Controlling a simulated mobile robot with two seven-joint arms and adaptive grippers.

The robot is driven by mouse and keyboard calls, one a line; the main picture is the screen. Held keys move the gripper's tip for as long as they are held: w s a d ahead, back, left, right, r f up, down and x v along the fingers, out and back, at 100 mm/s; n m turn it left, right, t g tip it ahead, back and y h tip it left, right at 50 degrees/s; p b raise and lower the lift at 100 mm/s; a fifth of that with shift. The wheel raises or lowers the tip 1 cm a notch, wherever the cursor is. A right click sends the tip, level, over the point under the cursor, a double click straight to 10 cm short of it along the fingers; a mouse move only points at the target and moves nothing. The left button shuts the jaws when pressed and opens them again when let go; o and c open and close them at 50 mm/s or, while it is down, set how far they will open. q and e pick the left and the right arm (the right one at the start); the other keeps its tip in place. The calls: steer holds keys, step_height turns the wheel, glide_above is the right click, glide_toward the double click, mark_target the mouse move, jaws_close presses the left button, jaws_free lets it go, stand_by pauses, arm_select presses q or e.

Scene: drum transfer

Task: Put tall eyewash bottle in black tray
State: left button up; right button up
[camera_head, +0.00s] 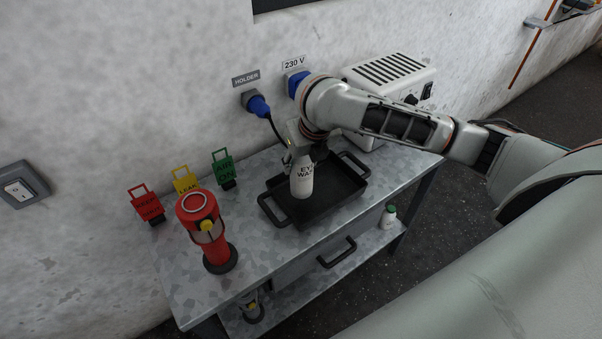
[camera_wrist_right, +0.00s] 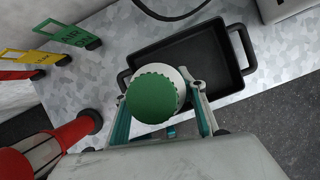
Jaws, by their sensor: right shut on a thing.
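The tall eyewash bottle (camera_head: 302,178) is white with dark lettering, and its green cap (camera_wrist_right: 154,97) shows from above in the right wrist view. My right gripper (camera_head: 303,154) is shut on it near its top. The bottle is upright and overlaps the black tray (camera_head: 338,206) in the head view; I cannot tell whether its base touches the tray floor. The tray (camera_wrist_right: 236,93) has a handle at each end and lies on the metal table, with nothing else seen in it. My left gripper is not in view.
A red flashlight-like device (camera_head: 207,232) stands on the table (camera_head: 190,291) left of the tray. Red (camera_head: 148,205), yellow (camera_head: 185,179) and green (camera_head: 223,166) tags stand along the back. A white box (camera_head: 391,75) is at the back right. A smaller bottle (camera_head: 388,217) stands on the lower shelf.

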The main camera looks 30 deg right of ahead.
mark_target(301, 173)
step_height(301, 173, down, 3)
steer(key=shift+f, duration=0.7)
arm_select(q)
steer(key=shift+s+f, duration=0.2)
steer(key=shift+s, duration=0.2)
arm_select(e)
steer(key=o, duration=1.6)
steer(key=shift+c, duration=0.2)
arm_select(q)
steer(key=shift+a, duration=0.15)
